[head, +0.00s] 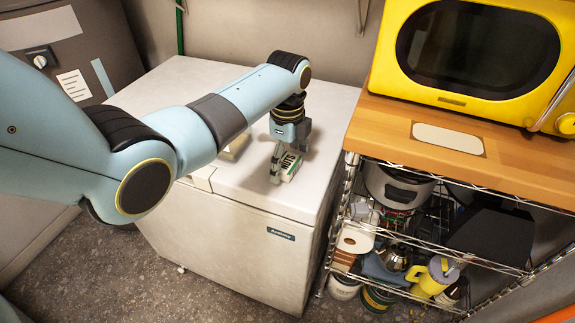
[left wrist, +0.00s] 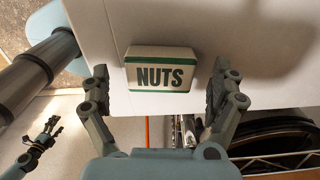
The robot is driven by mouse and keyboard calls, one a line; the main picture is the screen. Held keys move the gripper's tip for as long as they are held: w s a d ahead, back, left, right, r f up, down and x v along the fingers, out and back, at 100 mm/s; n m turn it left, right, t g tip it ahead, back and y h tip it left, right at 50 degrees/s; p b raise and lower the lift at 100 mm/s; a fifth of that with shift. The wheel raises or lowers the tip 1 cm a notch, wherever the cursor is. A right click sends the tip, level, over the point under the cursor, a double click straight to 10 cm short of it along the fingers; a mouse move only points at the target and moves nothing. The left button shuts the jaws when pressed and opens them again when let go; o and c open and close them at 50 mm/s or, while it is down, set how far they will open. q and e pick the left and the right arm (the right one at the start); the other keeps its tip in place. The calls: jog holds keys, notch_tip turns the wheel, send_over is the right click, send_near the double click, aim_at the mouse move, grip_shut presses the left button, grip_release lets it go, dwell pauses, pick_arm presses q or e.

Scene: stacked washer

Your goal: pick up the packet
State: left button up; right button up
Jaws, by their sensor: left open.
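The packet (head: 291,166) is a small white block with green edging, on the white top of the chest appliance near its front edge. In the left wrist view the packet (left wrist: 161,73) shows the word NUTS. My left gripper (head: 283,165) points down at the packet and partly hides it in the head view. It is open, with its fingers (left wrist: 158,95) on either side of the packet and visible gaps to both. A small dark gripper, seemingly my right one (left wrist: 50,128), shows at the lower left of the wrist view, too small to judge its jaws.
The white chest appliance (head: 235,235) has free top around the packet. A pale object (head: 236,147) sits behind my left forearm. To the right, a wire rack (head: 400,235) holds several kitchen items under a wooden top (head: 365,125) bearing a yellow microwave (head: 400,75).

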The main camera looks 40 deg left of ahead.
pick_arm(q)
jog(key=c, duration=1.3)
jog(key=shift+r, duration=0.1)
